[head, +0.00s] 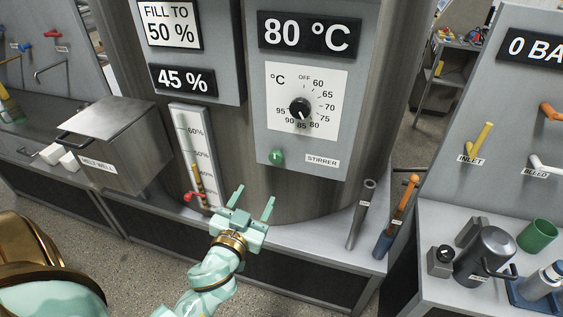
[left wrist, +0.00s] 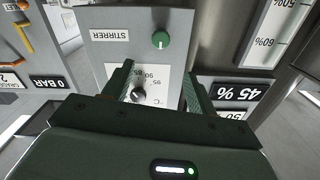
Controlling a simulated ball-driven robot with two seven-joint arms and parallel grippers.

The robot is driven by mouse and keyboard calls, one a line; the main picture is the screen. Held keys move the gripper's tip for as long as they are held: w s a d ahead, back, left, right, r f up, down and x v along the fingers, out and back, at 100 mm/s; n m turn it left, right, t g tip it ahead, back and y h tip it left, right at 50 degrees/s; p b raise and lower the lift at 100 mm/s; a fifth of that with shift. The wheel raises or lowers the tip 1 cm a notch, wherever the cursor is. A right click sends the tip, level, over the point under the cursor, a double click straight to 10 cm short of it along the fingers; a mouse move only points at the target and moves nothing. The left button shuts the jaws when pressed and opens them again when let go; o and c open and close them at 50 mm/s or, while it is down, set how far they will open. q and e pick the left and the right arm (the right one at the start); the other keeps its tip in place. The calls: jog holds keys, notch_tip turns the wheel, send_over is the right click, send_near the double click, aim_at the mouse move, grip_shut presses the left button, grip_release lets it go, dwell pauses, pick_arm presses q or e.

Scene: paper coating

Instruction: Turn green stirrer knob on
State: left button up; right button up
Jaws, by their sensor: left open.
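The green stirrer knob (head: 277,157) sits on the grey control panel (head: 262,130), left of the STIRRER label (head: 322,160) and below the black temperature dial (head: 300,108). The knob (left wrist: 160,40) also shows in the left wrist view, where the panel appears upside down; a small light mark is on its face. My left gripper (head: 253,198) is open and empty, in front of and below the knob, apart from it. In the left wrist view its two fingers (left wrist: 157,72) stand apart, with the black dial (left wrist: 138,94) visible between them. My right gripper is in neither view.
A level gauge with a red-handled valve (head: 190,197) stands left of my gripper. A steel box (head: 118,140) is further left. A grey tube (head: 361,210) and an orange-handled tool (head: 398,215) stand at the bench's right. The panel front around the knob is clear.

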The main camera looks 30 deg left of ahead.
aim_at(275, 159)
pick_arm(q)
jog(key=p+x, duration=0.1)
jog(key=x, duration=1.3)
jog(key=shift+w+a, duration=0.1)
jog(key=shift+w, duration=0.3)
jog(key=c, duration=1)
